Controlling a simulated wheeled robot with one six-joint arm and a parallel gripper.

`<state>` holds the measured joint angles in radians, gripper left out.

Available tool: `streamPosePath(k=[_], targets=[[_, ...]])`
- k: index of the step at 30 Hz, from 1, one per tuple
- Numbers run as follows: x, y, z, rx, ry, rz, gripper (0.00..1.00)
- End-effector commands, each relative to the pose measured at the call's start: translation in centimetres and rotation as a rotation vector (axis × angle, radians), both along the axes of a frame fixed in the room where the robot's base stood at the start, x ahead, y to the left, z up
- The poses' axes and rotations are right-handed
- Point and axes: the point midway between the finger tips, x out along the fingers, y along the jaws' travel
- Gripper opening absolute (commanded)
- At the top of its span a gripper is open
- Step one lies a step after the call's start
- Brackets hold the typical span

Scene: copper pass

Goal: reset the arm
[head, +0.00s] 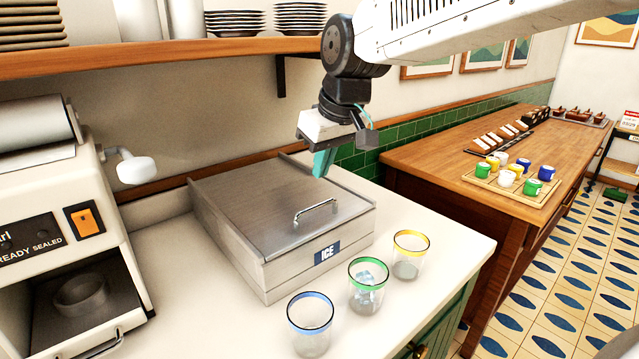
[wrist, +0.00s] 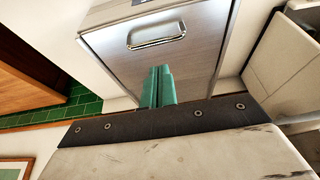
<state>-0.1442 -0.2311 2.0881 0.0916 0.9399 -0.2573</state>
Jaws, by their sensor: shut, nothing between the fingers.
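My gripper (head: 323,163) hangs above the back right part of the steel ice bin in the head view. Its green fingers are together with nothing between them, and they also show in the wrist view (wrist: 158,88). The ice bin (head: 262,271) has its lid (head: 280,195) closed, with a bar handle on top and a blue ICE label on the front. In the wrist view the lid handle (wrist: 156,30) lies beyond the fingertips. The fingers look apart from the lid.
Three glasses stand before the bin: blue-rimmed (head: 310,325), green-rimmed holding ice (head: 367,285), yellow-rimmed (head: 409,255). A sealing machine (head: 60,215) is at left. A plate shelf (head: 170,55) runs above. A wooden counter (head: 430,160) with a cup tray (head: 513,190) is at right.

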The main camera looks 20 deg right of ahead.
Motion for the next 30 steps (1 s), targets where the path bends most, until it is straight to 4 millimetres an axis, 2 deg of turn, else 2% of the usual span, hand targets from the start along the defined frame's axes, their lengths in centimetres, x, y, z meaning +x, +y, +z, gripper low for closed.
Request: streamPosePath(k=[3,6,9,11,14,21,24,27,30], targets=[[-0.2,-0.2,1.2,0.001,-0.003,-0.001,0.00],[-0.3,-0.2,1.6,0.001,-0.002,0.000,0.00],[-0.5,-0.3,1.6,0.004,0.010,-0.017,0.00],[-1.3,-0.4,0.7,0.002,0.046,-0.036,0.00],[-4.2,-1.2,-1.2,-0.008,0.118,-0.079,0.00],[-16.5,-5.3,-5.4,-0.043,0.262,-0.247,0.00],[-20.7,-6.5,-6.8,-0.052,0.284,-0.303,0.00],[-23.2,-7.3,-7.7,-0.055,0.281,-0.336,0.00],[-24.3,-7.7,-7.9,-0.052,0.261,-0.351,0.00]])
